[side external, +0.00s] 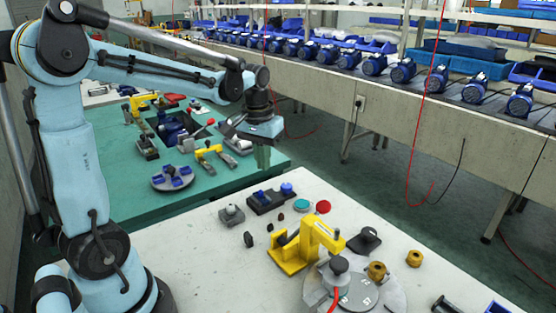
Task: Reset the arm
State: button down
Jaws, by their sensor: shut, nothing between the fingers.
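My gripper (262,158) hangs at the end of my light blue arm, pointing down over the right edge of the green table (240,178). Its fingers are small in this view and look closed and empty. It is in the air, apart from the parts on both tables. My arm reaches from the left across the top of the green table.
The white table (205,270) holds a yellow clamp fixture (300,245), a round grey plate (390,295), brass-coloured parts (414,258) and a dark tray (271,198). Fixtures crowd the green table. A conveyor (430,115) with several blue pumps (520,101) runs behind.

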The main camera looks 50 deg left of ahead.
jog(key=s+d+m+t, duration=0.5)
jog(key=s+d+t, duration=0.1)
jog(key=d, duration=0.6)
jog(key=shift+s+d, duration=0.15)
jog(key=shift+s, duration=0.6)
jog(key=shift+r, duration=0.1)
